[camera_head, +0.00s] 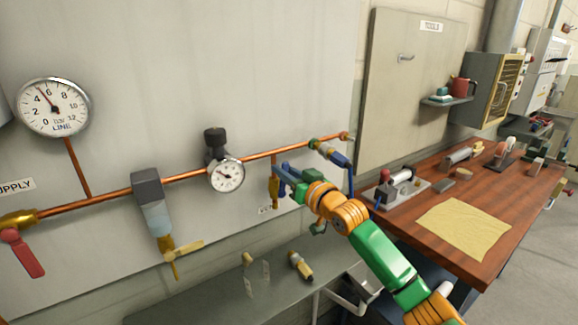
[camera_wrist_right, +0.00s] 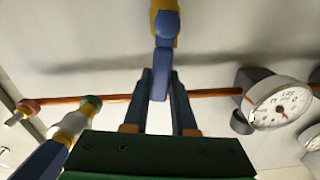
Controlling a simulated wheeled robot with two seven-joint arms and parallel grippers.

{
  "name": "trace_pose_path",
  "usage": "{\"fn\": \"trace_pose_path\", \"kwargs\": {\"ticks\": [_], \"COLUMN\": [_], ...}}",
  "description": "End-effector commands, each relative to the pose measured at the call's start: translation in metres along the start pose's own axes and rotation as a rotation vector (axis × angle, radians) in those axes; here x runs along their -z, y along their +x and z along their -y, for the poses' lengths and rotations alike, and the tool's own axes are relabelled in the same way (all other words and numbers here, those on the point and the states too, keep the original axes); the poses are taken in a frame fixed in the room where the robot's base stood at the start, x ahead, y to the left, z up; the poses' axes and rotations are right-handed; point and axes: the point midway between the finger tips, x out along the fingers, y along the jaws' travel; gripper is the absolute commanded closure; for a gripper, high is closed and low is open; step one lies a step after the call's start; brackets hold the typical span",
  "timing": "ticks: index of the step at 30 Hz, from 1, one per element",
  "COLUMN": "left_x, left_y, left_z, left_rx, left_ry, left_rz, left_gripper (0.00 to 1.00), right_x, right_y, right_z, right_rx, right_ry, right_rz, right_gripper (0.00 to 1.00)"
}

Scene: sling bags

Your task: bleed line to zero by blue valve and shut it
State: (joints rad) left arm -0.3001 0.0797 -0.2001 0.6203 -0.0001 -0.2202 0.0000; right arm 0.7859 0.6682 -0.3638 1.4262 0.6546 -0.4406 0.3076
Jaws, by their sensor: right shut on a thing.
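The blue valve's handle (camera_wrist_right: 160,80) sits between the two fingers of my right gripper (camera_wrist_right: 160,95) in the wrist view, and the fingers are shut on it. In the head view my right gripper (camera_head: 283,180) is at the blue valve, on a short brass drop (camera_head: 273,190) below the copper pipe. My fingers partly hide the handle there. The round line gauge (camera_head: 53,107) at the left has its needle pointing up-left, between 4 and 6. My left gripper is not in view.
A small regulator gauge (camera_head: 227,175) with a black knob hangs on the copper pipe (camera_head: 110,197). A red-handled supply valve (camera_head: 22,252) is at far left, and a filter (camera_head: 153,210) beside it. A grey shelf (camera_head: 215,295) lies below; a wooden bench (camera_head: 400,225) stands right.

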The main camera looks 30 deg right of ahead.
Motion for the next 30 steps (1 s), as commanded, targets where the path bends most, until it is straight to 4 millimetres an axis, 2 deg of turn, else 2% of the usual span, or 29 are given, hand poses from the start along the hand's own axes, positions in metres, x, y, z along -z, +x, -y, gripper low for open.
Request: {"fn": "trace_pose_path", "kwargs": {"ticks": [1, 12, 28, 29, 30], "left_x": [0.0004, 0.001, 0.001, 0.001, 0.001], "left_y": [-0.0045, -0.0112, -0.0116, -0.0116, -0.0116], "left_z": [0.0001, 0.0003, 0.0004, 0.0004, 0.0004], "left_rx": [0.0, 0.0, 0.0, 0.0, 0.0], "left_ry": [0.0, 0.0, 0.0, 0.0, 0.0], "left_rz": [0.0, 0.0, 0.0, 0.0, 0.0], "left_gripper": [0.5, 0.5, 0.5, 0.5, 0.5], "right_x": [0.0055, 0.004, 0.0031, 0.0031, 0.0029], "right_y": [-0.0002, -0.0001, -0.0001, -0.0001, -0.0001], "right_z": [0.0021, 0.0078, 0.0086, 0.0085, 0.0085], "right_rx": [0.001, 0.0, 0.0, 0.0, 0.0], "right_ry": [-0.028, -0.16, -0.18, -0.18, -0.179], "right_rz": [-0.008, -0.009, -0.01, -0.01, -0.009], "right_gripper": [1.0, 1.0, 1.0, 0.7, 0.59]}}
